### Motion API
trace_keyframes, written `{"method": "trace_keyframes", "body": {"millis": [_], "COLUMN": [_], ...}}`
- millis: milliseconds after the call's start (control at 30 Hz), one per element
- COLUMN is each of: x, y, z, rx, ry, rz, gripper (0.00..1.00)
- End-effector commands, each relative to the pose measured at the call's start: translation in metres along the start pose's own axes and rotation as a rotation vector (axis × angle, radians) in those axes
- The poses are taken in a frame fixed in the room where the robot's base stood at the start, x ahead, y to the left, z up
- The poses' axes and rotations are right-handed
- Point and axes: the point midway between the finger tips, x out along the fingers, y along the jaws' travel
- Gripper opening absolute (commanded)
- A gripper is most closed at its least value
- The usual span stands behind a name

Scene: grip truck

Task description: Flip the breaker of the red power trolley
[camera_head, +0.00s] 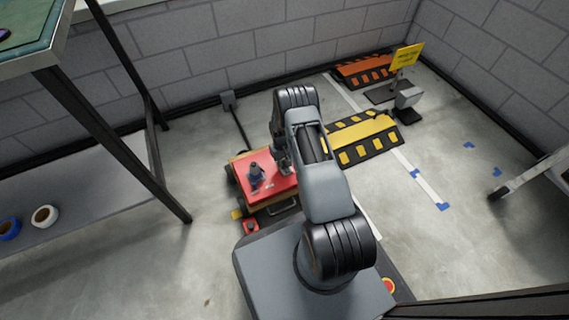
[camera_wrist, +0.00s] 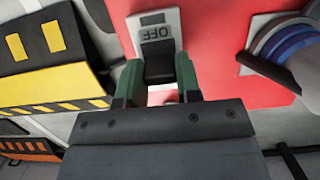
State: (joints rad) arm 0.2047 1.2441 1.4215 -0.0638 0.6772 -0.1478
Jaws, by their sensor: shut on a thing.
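The red power trolley (camera_head: 280,184) stands on the floor left of my arm in the head view. Its red panel also fills the upper right of the wrist view (camera_wrist: 212,62). The breaker (camera_wrist: 158,64) is a dark lever set in a pale plate marked OFF (camera_wrist: 154,32), which appears upside down. My gripper (camera_wrist: 160,78) has its green fingers on either side of the lever, shut on it. In the head view my arm mostly hides the gripper and the breaker.
A blue-ringed connector (camera_wrist: 290,38) sits beside the breaker on the panel. A yellow-black ramp (camera_head: 366,138) and an orange one (camera_head: 365,70) lie behind my arm. A workbench (camera_head: 58,62) stands at left. Open floor lies right.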

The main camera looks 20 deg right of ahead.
Motion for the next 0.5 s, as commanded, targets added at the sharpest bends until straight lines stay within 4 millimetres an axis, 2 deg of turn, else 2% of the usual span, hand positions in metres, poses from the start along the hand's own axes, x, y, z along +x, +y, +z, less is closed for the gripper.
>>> {"method": "trace_keyframes", "body": {"millis": [433, 467, 500], "x": [0.0001, 0.0001, 0.0001], "y": [-0.0002, -0.0002, -0.0002], "z": [-0.0013, -0.0013, -0.0013], "rx": [0.0, 0.0, 0.0], "ry": [-0.045, -0.044, -0.044], "rz": [0.001, 0.001, 0.001], "gripper": [0.08, 0.34, 0.37]}}
